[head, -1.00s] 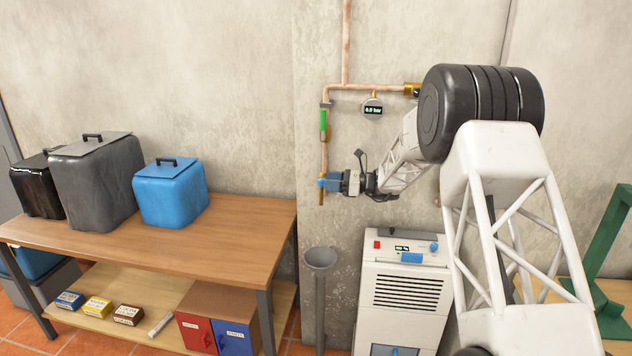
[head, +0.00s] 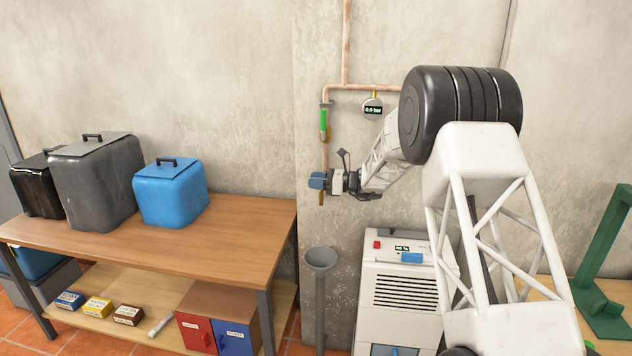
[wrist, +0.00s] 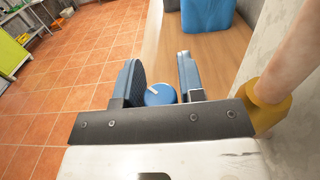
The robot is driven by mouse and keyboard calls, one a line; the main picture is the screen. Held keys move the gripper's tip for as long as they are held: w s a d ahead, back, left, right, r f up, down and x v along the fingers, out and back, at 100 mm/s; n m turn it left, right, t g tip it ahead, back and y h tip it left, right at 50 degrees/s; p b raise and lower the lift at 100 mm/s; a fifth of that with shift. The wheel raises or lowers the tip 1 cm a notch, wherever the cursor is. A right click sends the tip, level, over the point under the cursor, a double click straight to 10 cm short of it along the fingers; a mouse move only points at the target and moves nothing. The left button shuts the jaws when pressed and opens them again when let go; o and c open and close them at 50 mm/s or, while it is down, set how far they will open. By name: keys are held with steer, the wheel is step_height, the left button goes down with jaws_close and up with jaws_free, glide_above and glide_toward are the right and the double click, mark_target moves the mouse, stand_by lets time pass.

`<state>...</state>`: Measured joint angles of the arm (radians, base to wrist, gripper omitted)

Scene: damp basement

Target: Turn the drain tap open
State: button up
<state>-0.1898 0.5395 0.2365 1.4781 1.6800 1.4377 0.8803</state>
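The drain tap's round blue knob (wrist: 160,95) with a white mark shows in the wrist view, between the two blue fingers of my gripper (wrist: 160,82). The fingers stand apart on either side of it, and I cannot tell whether either touches it. In the head view my gripper (head: 317,181) is at the lower end of the copper pipe (head: 325,155), reaching in from the right. It covers the knob there. A brass spout end (head: 321,198) shows just below the gripper.
A grey funnel-topped standpipe (head: 320,259) stands below. A white machine (head: 405,300) is at lower right. A wooden bench (head: 230,236) with lidded bins is at left.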

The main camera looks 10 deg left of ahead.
steer(key=c, duration=0.5)
steer(key=shift+m+t, duration=0.5)
steer(key=shift+t, duration=0.3)
steer(key=shift+w+d+m+t+h, duration=0.15)
steer(key=shift+m+t+h, duration=0.4)
steer(key=shift+m+t, duration=0.75)
steer(key=shift+w+a+m+t+h, duration=0.15)
steer(key=shift+m+t+h, duration=0.5)
steer(key=shift+t, duration=1.1)
steer(key=shift+w+d+m+t+h, duration=0.2)
steer(key=shift+m+t+h, duration=0.2)
steer(key=shift+m+t, duration=0.95)
steer(key=shift+t, duration=0.3)
steer(key=o, duration=0.9)
